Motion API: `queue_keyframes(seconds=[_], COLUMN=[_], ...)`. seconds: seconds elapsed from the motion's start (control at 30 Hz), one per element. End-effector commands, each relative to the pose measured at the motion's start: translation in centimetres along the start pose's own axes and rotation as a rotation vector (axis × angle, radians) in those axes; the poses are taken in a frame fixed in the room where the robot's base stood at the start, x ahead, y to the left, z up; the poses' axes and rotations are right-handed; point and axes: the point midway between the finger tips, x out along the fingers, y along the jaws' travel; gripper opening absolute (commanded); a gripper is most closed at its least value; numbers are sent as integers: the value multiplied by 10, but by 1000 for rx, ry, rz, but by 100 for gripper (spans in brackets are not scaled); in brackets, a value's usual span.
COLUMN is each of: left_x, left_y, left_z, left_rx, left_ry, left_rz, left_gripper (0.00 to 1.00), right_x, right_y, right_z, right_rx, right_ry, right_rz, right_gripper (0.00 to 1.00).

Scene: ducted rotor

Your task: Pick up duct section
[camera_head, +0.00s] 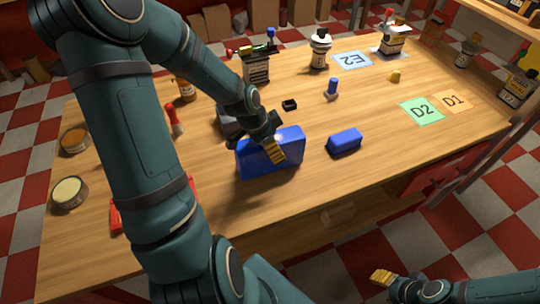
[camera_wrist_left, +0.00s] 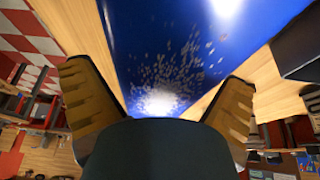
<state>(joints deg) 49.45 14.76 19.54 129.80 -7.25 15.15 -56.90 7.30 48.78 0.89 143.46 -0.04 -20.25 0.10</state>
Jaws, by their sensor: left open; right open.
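A large blue box-like piece (camera_head: 255,163) stands near the front edge of the wooden table; I cannot tell for certain that it is the duct section. My left gripper (camera_head: 272,149) is at its top, with a yellow finger pad against or just in front of the blue face. In the left wrist view the blue piece (camera_wrist_left: 190,50) lies between the two spread fingers of the left gripper (camera_wrist_left: 158,105), which is open. Part of the piece is hidden by the gripper. My right gripper (camera_head: 385,281) is open and empty, off the table's front edge.
A smaller blue block (camera_head: 345,141) lies to the right on the table (camera_head: 400,155). A small black part (camera_head: 289,104) and a blue-topped piece (camera_head: 332,88) stand behind. Bottles, round tins and coloured label cards (camera_head: 421,110) sit around. The table's front right is clear.

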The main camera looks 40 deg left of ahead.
Motion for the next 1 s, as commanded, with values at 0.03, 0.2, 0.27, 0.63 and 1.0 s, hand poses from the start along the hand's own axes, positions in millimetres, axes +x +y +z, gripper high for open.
queue_keyframes(seconds=[0.03, 0.2, 0.27, 0.63, 1.0], left_x=[3, 3, 3, 3, -15], left_y=[0, -1, 0, 0, -1], left_z=[0, 0, 0, 0, -8], left_rx=[0, -1, -1, 0, 1], left_ry=[0, 0, 0, 1, 2], left_rz=[0, -2, -2, -2, -6], left_gripper=[100, 100, 100, 24, 24], right_x=[2, 1, 1, 1, -6], right_y=[1, 0, 0, 0, -2], right_z=[0, 0, 0, 0, 0], right_rx=[0, 0, 0, 0, 0], right_ry=[1, 1, 1, 1, -1], right_rz=[0, 0, 0, 0, 0], right_gripper=[47, 47, 47, 47, 47])
